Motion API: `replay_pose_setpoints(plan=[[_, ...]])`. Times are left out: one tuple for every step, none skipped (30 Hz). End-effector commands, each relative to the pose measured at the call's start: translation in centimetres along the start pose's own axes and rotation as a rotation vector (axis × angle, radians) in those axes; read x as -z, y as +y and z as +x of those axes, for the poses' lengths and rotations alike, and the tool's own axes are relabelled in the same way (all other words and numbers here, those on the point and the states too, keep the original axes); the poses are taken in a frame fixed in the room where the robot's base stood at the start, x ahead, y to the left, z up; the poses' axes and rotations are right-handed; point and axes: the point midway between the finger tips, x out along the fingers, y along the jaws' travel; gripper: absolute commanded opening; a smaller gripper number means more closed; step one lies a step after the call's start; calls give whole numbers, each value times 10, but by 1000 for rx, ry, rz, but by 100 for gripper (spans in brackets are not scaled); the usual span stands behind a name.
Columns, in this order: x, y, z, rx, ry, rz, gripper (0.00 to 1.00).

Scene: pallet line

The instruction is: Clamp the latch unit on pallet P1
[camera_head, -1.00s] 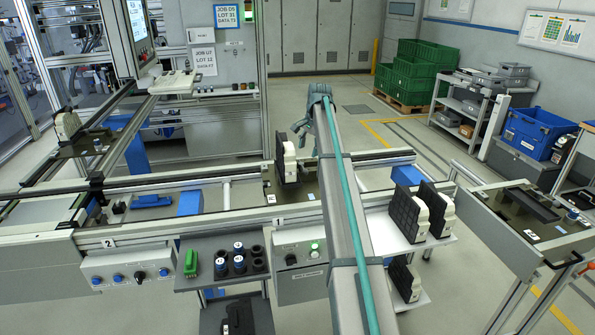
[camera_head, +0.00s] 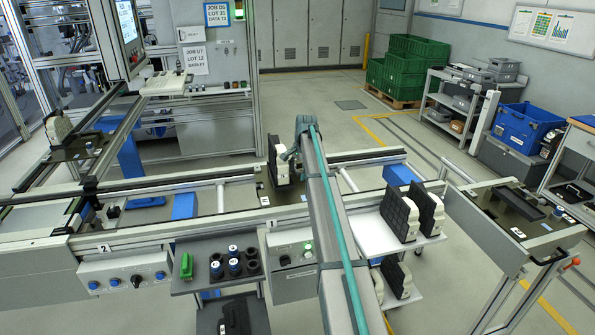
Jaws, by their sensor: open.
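A latch unit with a white body and a black plate (camera_head: 273,158) stands upright on a dark pallet (camera_head: 290,193) on the conveyor, left of my arm. The pallet's small label is too small to read, so I cannot confirm that it is P1. My gripper (camera_head: 289,154) is at the upper right side of this unit, very close to it. It is open; my arm hides part of it, and I cannot tell whether its fingers touch the unit.
More black-and-white units (camera_head: 399,216) stand on a white shelf at right. A tool tray (camera_head: 212,278) holds a green item (camera_head: 186,266) and several cylinders. Another unit (camera_head: 57,130) is on the left track. A pallet (camera_head: 510,203) lies on the right conveyor.

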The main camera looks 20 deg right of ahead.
Motion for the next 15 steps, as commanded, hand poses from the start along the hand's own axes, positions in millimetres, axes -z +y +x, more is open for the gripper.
replay_pose_setpoints(plan=[[0, 0, 0, 0, 0, 0, 59], [0, 0, 0, 0, 0, 0, 59], [0, 0, 0, 0, 0, 0, 59], [0, 0, 0, 0, 0, 0, 59], [0, 0, 0, 0, 0, 0, 54], [0, 0, 0, 0, 0, 0, 47], [0, 0, 0, 0, 0, 0, 42], [0, 0, 0, 0, 0, 0, 37], [0, 0, 0, 0, 0, 0, 30], [0, 0, 0, 0, 0, 0, 26], [0, 0, 0, 0, 0, 0, 20], [0, 0, 0, 0, 0, 0, 14], [0, 0, 0, 0, 0, 0, 9], [0, 0, 0, 0, 0, 0, 4], [0, 0, 0, 0, 0, 0, 0]])
